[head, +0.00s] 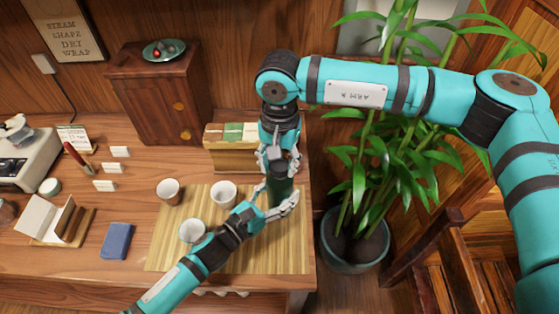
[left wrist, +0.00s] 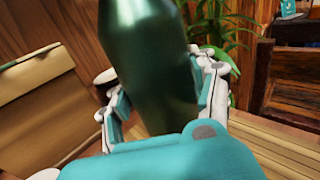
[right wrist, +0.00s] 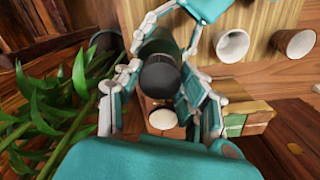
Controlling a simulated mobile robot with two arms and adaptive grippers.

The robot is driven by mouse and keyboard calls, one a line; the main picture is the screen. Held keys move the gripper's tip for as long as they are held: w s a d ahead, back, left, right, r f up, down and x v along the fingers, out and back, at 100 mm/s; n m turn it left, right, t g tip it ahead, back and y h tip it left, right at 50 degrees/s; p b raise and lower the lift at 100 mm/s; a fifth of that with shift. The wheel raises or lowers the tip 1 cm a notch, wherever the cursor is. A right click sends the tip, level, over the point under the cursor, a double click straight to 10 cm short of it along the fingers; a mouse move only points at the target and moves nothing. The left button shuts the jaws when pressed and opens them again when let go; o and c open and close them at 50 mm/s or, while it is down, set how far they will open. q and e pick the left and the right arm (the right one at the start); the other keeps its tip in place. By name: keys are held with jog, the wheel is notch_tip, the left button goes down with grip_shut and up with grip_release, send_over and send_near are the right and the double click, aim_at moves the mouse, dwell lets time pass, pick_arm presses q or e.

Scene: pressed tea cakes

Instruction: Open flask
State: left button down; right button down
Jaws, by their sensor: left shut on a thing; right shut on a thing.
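The flask (head: 279,187) is a dark green cylinder, upright near the right end of the bamboo mat (head: 165,235). My left gripper (head: 275,204) is shut around its body from the front; in the left wrist view the shiny green body (left wrist: 150,60) fills the space between the fingers. My right gripper (head: 279,158) comes from above and is shut at the flask's top. In the right wrist view its fingers sit on both sides of the dark round cap (right wrist: 160,75). The cap appears on the flask; the joint between them is hidden.
Several white cups (head: 223,193) stand on the mat left of the flask. A box of wrapped packets (head: 232,150) stands behind. A potted bamboo (head: 355,240) is close on the right, beyond the table edge. A blue packet (head: 117,241) lies left of the mat.

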aim_at(280, 164)
jog(key=n, duration=0.4)
jog(key=shift+n, duration=0.4)
jog(key=n, duration=0.4)
jog(key=shift+n, duration=0.3)
jog(key=shift+w+d, duration=0.1)
jog(key=shift+r, duration=0.15)
jog(key=shift+r, duration=1)
jog(key=shift+r, duration=2)
pick_arm(q)
jog(key=shift+c, duration=1.5)
grip_release()
